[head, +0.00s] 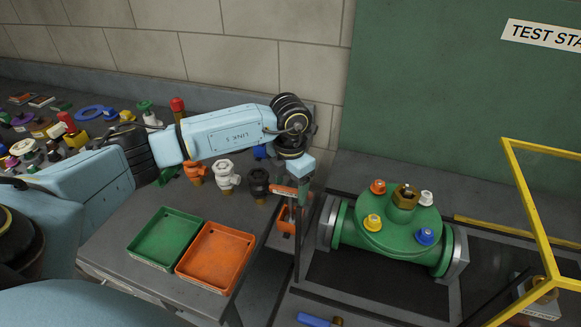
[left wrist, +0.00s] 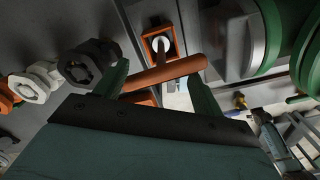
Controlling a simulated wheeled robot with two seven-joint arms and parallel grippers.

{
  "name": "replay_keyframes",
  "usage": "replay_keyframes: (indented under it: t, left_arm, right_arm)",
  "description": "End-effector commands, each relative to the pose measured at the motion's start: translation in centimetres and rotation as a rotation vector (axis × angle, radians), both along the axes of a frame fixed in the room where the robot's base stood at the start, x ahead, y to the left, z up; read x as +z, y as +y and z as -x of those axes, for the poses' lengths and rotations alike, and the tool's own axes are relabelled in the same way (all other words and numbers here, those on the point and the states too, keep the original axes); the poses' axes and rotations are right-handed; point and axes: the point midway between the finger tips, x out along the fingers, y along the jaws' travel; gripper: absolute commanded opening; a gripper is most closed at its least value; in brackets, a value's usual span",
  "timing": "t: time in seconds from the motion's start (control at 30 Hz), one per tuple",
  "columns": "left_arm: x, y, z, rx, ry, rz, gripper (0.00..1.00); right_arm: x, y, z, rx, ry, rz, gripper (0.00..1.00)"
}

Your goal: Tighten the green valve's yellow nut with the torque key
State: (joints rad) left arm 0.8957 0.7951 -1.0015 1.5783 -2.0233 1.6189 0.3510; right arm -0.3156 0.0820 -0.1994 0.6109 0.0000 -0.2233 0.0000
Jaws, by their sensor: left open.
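The green valve (head: 385,238) lies at the right, with a yellow nut (head: 372,222) at its front left, plus orange, white and blue nuts around a brass centre fitting. An orange T-handled tool, apparently the torque key (head: 283,190), stands upright left of the valve, its lower end at an orange holder (head: 284,222). In the left wrist view its orange crossbar (left wrist: 165,74) runs slantwise between the two green fingers of my left gripper (left wrist: 157,80). The gripper is open around the bar; contact cannot be told. In the head view my left gripper (head: 297,187) is at the handle.
A green tray (head: 135,252) and an orange tray (head: 184,268) stand on the table at left. White (head: 227,178) and black (head: 258,186) valve fittings stand behind them. A yellow frame (head: 530,220) rises at right. A blue-handled tool (head: 315,321) lies at the front.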

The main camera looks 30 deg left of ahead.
Motion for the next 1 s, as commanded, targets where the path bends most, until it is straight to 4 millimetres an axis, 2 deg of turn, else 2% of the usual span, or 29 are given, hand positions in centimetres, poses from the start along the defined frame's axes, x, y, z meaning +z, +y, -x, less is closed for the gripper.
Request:
replay_keyframes:
  t: [0.1, 0.3, 0.5, 0.73, 1.0]
  left_arm:
    - [-2.3, 0.0, 0.1, 0.0, 0.004, 0.0, 0.69]
    - [-4.8, 0.0, 0.1, 0.0, 0.002, -0.001, 0.69]
    - [-5.7, 0.0, 0.0, -0.001, 0.0, 0.0, 0.69]
    - [-5.8, 0.0, 0.0, -0.001, 0.0, -0.001, 0.69]
    - [-5.8, 0.0, 0.0, -0.001, 0.0, -0.001, 0.35]
  right_arm:
    - [0.2, 0.2, -1.4, 0.0, -0.021, -0.004, 0.36]
    - [0.3, 0.6, -2.5, 0.0, -0.041, -0.009, 0.36]
    - [0.3, 0.6, -2.3, 0.001, -0.038, -0.009, 0.36]
    - [0.3, 0.5, -1.6, 0.001, -0.027, -0.008, 0.36]
    - [0.2, 0.5, -1.5, 0.001, -0.025, -0.007, 0.36]
